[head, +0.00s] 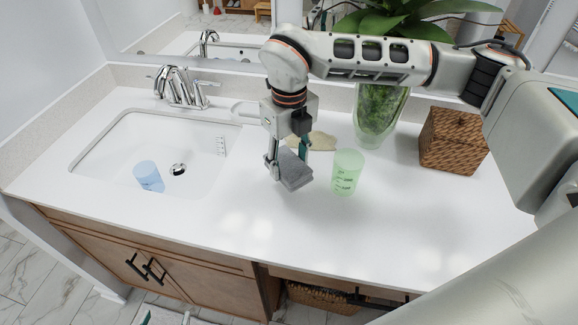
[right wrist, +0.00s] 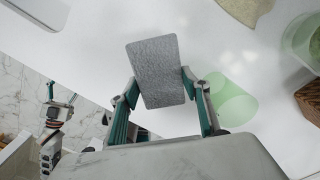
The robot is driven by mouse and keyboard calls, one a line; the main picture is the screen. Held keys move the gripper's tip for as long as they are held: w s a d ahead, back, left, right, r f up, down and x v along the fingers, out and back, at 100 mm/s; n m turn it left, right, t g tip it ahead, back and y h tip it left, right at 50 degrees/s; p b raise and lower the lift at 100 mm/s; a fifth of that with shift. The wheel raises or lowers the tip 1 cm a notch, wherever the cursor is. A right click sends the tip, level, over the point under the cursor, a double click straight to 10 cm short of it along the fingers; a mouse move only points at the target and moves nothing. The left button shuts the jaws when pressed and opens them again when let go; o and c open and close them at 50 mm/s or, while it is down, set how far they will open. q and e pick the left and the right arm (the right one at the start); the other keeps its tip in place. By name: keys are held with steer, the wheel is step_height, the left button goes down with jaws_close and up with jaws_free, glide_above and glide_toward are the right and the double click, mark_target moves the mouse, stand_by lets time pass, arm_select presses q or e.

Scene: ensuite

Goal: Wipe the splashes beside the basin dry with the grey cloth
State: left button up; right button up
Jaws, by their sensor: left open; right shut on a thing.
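The grey cloth (head: 294,172) is a small flat pad held in my right gripper (head: 288,160). It also shows between the two fingers in the right wrist view (right wrist: 156,72). The cloth is over the white counter (head: 270,215), to the right of the basin (head: 110,150); I cannot tell whether it touches the counter. I cannot make out splashes for certain; pale bright spots on the counter may be reflections. My left gripper (head: 165,319) only just shows at the bottom edge, below the counter front, open and apart from the cloth.
A green translucent cup (head: 347,172) stands close right of the cloth. A beige flat piece (head: 322,141) lies behind it. A plant vase (head: 378,115) and woven box (head: 453,140) stand further right. The front right counter is clear.

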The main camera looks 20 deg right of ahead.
steer(key=shift+r+p, duration=0.3)
steer(key=shift+r, duration=0.45)
arm_select(q)
steer(key=shift+s+a, duration=0.45)
steer(key=shift+a, duration=0.05)
arm_select(e)
steer(key=shift+r, duration=0.15)
